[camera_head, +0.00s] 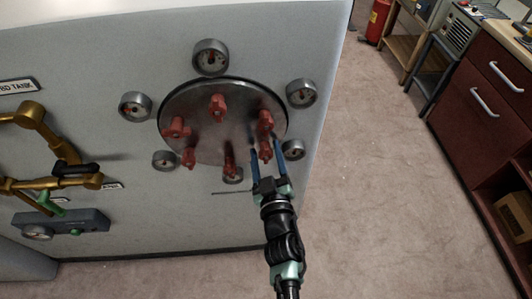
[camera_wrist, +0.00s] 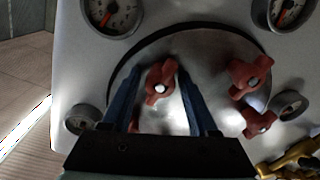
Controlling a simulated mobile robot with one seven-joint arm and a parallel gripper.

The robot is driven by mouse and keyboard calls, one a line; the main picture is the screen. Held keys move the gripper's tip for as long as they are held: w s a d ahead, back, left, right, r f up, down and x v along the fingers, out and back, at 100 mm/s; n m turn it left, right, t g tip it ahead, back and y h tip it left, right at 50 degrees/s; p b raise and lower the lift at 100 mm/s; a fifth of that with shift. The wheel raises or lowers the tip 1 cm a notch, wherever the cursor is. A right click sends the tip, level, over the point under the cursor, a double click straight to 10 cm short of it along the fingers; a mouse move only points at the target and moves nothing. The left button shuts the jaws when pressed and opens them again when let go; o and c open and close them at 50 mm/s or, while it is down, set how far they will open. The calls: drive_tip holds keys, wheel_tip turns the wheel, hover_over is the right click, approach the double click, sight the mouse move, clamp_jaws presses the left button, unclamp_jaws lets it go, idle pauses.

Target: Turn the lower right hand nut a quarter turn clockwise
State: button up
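A round metal cover (camera_head: 205,145) on the grey wall carries several red winged nuts around its edge. My gripper is open, and no firm contact with the nut is visible.
Several round gauges ring the cover; one (camera_head: 293,149) is close to the right of my gripper. Gold pipework (camera_head: 35,125) and a grey gauge box (camera_head: 60,222) are on the left. The floor (camera_head: 350,180) right of the wall is open, up to red cabinets (camera_head: 480,110).

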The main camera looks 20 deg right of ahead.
clamp_jaws()
drive_tip(key=shift+n, duration=0.5)
drive_tip(key=shift+o, duration=1.1)
unclamp_jaws()
